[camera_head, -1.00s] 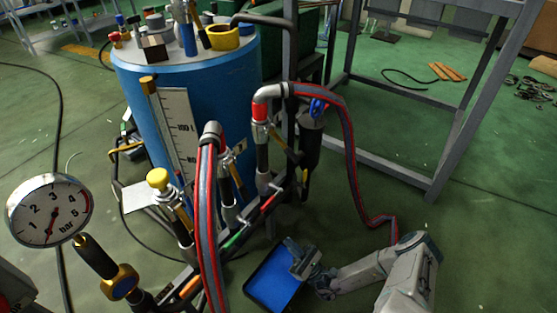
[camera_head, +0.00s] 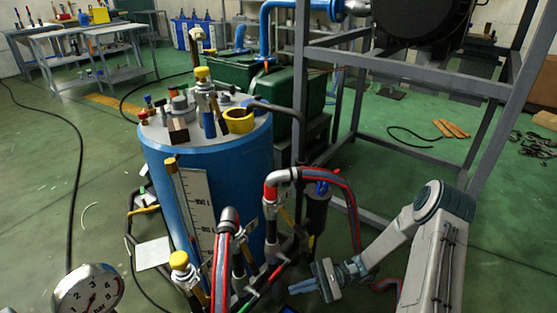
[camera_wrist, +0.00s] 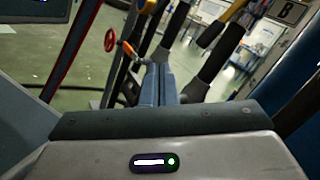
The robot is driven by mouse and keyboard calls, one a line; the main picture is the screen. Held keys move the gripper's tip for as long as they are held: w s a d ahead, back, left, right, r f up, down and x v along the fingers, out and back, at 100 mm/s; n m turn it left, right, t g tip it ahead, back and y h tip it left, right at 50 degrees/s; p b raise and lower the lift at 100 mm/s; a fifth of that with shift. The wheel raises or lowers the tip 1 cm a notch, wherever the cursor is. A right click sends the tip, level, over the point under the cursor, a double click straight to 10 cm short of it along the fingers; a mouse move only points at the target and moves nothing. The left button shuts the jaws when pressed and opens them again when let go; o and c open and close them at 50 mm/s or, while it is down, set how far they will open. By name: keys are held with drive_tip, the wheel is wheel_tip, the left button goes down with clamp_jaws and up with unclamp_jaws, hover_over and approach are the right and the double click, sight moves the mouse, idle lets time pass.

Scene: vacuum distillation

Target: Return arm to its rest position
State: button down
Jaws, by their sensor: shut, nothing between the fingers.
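My gripper (camera_head: 325,284) is at the lower middle of the head view, at the end of my bent arm. It is shut and empty. It is to the right of the red and grey hoses and in front of the dark upright cylinder (camera_head: 317,215). In the wrist view, the shut fingers (camera_wrist: 157,85) point away from the camera, with nothing held between them. Blurred pipes and a red valve wheel (camera_wrist: 111,40) show beyond them.
A blue tank (camera_head: 215,180) with a yellow valve on top stands left of my arm. A pressure gauge (camera_head: 88,292) is at lower left. Red and grey hoses (camera_head: 222,270) rise near my gripper. A grey metal frame (camera_head: 410,75) stands behind. Open green floor (camera_head: 520,220) lies at right.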

drive_tip(key=s+d+r+n+t+h+p, duration=0.2)
drive_tip(key=r+h+p, duration=0.4)
drive_tip(key=r, duration=1)
drive_tip(key=s+d+r+n+t+h+p, duration=0.3)
drive_tip(key=r+p, duration=0.5)
drive_tip(key=r, duration=0.7)
drive_tip(key=s+d+r+n+t+h+p, duration=0.2)
drive_tip(key=s+d+r+t+h+p, duration=0.2)
drive_tip(key=r, duration=1.2)
drive_tip(key=s+h+p, duration=0.2)
drive_tip(key=h+p, duration=0.2)
drive_tip(key=shift+d+r+n+h, duration=0.15)
drive_tip(key=shift+r+n+h, duration=0.15)
drive_tip(key=shift+n+h, duration=0.1)
